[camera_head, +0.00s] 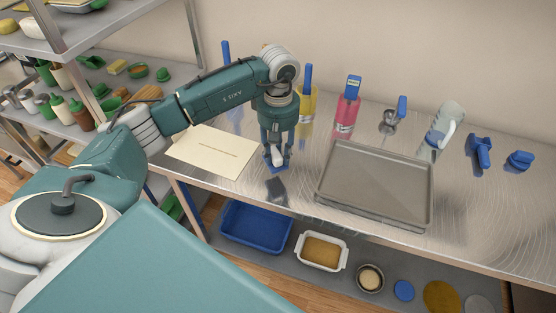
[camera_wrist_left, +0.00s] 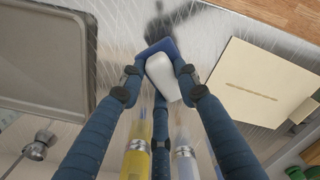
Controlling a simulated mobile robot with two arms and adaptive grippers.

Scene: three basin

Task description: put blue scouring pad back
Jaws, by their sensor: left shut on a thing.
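The blue scouring pad (camera_wrist_left: 155,48) shows as a blue edge around a white block (camera_wrist_left: 163,78) between my left fingers in the left wrist view. My left gripper (camera_head: 277,155) is shut on it and points down over the steel counter. In the head view the blue pad (camera_head: 271,168) sits at the fingertips, with the white part inside the fingers. A dark patch lies on the counter just below it, like a shadow or reflection, so it looks held above the surface. The fingers hide part of it. My right gripper is not in view.
A grey tray (camera_head: 375,186) lies right of the gripper, and a cream board (camera_head: 213,151) lies left. Behind stand a yellow bottle (camera_head: 306,105), a pink bottle (camera_head: 345,117) and a clear jug (camera_head: 440,130). Blue items (camera_head: 519,160) lie at the far right. The counter's front edge is close.

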